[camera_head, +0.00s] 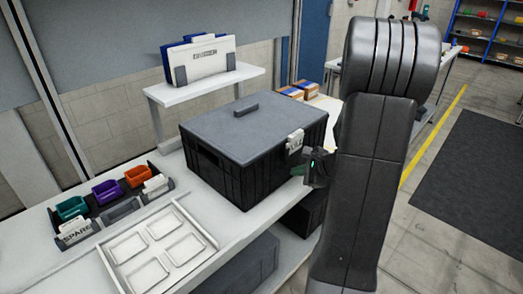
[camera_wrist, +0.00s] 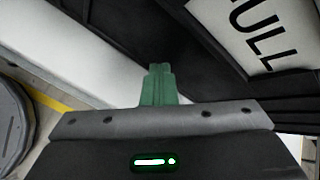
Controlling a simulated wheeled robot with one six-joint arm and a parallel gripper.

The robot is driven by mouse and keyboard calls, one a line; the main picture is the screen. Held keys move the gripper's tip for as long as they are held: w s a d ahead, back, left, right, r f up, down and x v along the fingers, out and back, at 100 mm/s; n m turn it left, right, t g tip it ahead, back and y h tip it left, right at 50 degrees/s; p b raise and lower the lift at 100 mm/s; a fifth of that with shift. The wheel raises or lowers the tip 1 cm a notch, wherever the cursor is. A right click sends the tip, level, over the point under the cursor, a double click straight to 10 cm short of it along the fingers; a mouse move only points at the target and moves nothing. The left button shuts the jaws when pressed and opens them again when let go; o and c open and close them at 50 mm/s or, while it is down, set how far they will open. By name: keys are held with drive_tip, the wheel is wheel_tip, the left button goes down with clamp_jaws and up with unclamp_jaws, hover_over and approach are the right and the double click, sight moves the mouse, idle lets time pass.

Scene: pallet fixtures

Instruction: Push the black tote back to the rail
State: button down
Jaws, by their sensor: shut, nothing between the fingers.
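The black tote (camera_head: 217,173), with a grey lid (camera_head: 255,128) and a handle on top, stands upright on the white bench. A white label (camera_head: 295,140) is on its right end. In the wrist view the tote (camera_wrist: 205,40) fills the upper right, with a label (camera_wrist: 268,30) reading "ULL", its first part cut off. My gripper (camera_head: 298,171) is low beside the tote's right end. Its green fingers (camera_wrist: 158,72) are shut together and empty. I cannot tell whether the fingertips touch the tote. I cannot clearly make out the rail.
A raised white shelf (camera_head: 222,83) with a white and blue folder stands behind the tote. Orange-and-blue boxes (camera_head: 298,91) sit behind its right end. A white compartment tray (camera_head: 111,262) and a black rack of coloured bins (camera_head: 75,231) lie to the left on the bench.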

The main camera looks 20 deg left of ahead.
drive_tip(key=shift+w+a+p, duration=0.3)
drive_tip(key=shift+w+a, duration=0.35)
drive_tip(key=shift+a, duration=1.2)
drive_tip(key=shift+w+a+p, duration=0.25)
drive_tip(key=shift+w+a, duration=0.4)
drive_tip(key=shift+a, duration=1.2)
drive_tip(key=shift+w+a+p, duration=0.3)
drive_tip(key=shift+w+a, duration=0.35)
drive_tip(key=shift+a, duration=1.2)
drive_tip(key=shift+s+d+b, duration=0.15)
drive_tip(key=shift+d+b, duration=0.2)
drive_tip(key=shift+d, duration=0.25)
drive_tip(key=shift+s+d+b, duration=0.25)
drive_tip(key=shift+s+d, duration=0.05)
drive_tip(key=shift+d, duration=0.45)
drive_tip(key=shift+s+d+b, duration=0.2)
drive_tip(key=shift+s+d, duration=0.1)
drive_tip(key=shift+d, duration=0.5)
drive_tip(key=shift+s+d+b, duration=0.25)
drive_tip(key=shift+s+d, duration=0.05)
drive_tip(key=shift+d, duration=0.45)
drive_tip(key=shift+a, duration=0.1)
